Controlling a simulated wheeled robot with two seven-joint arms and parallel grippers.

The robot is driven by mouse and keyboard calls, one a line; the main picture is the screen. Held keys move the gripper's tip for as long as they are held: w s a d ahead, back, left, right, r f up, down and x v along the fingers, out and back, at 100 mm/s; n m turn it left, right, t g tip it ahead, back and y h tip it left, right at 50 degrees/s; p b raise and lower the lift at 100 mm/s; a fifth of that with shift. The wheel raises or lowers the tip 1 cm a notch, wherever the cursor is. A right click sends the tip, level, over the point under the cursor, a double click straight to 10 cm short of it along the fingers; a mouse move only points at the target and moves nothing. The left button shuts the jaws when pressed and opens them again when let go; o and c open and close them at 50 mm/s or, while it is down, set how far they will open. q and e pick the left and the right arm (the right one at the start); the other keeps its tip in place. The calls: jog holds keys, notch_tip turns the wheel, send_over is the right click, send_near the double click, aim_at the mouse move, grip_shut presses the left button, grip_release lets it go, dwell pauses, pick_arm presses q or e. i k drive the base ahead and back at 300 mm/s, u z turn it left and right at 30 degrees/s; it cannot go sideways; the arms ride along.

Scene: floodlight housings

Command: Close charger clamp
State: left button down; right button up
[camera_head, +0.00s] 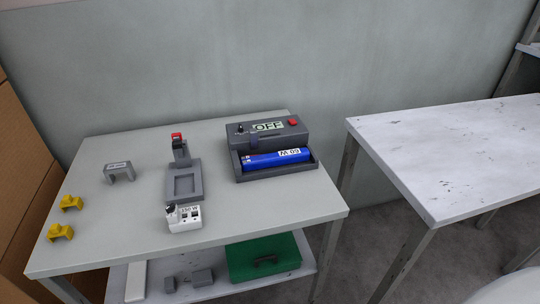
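The grey charger (268,132) stands at the back right of the near table, with a display reading OFF and a red button on top. A blue cylinder marked 60 W (272,159) lies in its front tray. A small dark piece (256,140) sits at the charger's front edge above the cylinder; it looks like the clamp, raised off the cylinder, but it is too small to be sure. Neither of my grippers is in view.
A grey fixture (183,184) with a red-topped upright stands left of the charger, a white 230 W block (184,217) in front. A grey bracket (119,171) and two yellow pieces (61,232) lie left. A green case (263,258) is on the lower shelf. Another table (460,150) stands right.

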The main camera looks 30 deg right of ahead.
aim_at(254, 136)
jog(key=u, duration=1.95)
jog(key=k, duration=0.65)
jog(key=z, duration=1.35)
